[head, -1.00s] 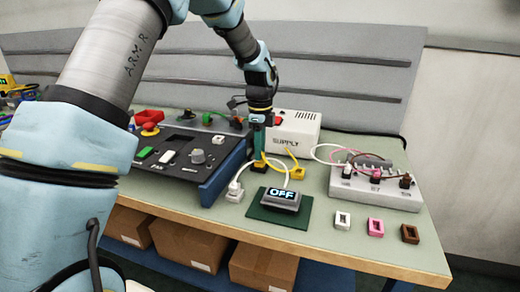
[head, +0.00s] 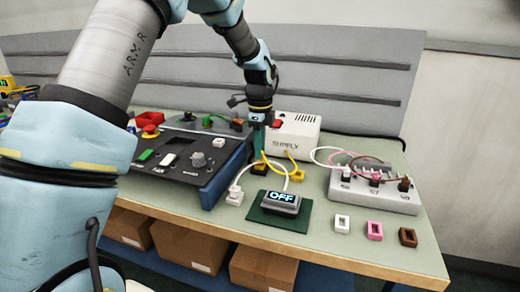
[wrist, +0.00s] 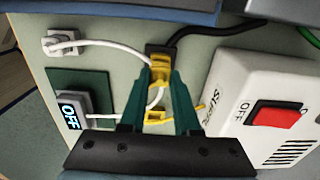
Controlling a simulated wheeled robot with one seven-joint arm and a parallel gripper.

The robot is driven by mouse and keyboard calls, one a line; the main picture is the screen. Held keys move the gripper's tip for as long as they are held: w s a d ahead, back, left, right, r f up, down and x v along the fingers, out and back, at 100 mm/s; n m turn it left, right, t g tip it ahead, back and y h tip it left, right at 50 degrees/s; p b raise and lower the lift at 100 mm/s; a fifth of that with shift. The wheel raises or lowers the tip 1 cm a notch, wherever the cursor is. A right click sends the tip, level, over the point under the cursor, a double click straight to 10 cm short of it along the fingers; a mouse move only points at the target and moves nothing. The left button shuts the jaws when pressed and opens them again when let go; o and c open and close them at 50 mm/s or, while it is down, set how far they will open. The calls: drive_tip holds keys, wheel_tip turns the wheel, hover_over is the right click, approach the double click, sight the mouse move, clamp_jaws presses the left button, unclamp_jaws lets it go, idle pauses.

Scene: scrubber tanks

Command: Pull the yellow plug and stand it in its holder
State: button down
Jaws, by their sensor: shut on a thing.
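My gripper (wrist: 160,80) points down over the bench, its green fingers shut on the yellow plug (wrist: 160,68). It also shows in the head view (head: 258,150), left of the supply box. The plug is at a black socket (wrist: 153,47) with a black cable. I cannot tell whether it is fully seated there. The yellow holder (wrist: 157,116) stands between the socket and the gripper base in the wrist view, partly hidden by the fingers. In the head view the holder (head: 296,175) is right of the gripper, in front of the supply box.
The white supply box (head: 295,133) has a red switch. A display reading OFF (head: 283,198) sits on a green mat. A white plug (head: 235,195) stands left of it. White, pink and brown holders (head: 375,230) are at the front right. A control panel (head: 180,155) is left.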

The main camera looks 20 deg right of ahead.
drive_tip(key=shift+r+p, duration=1.3)
drive_tip(key=shift+r, duration=0.55)
drive_tip(key=shift+r+p, duration=0.15)
drive_tip(key=shift+p, duration=0.2)
drive_tip(key=s+d+p, duration=0.1)
drive_tip(key=s+d, duration=0.7)
drive_tip(key=shift+d, duration=0.4)
drive_tip(key=shift+s, duration=0.1)
drive_tip(key=shift+f+b, duration=0.85)
drive_tip(key=shift+f, duration=1.45)
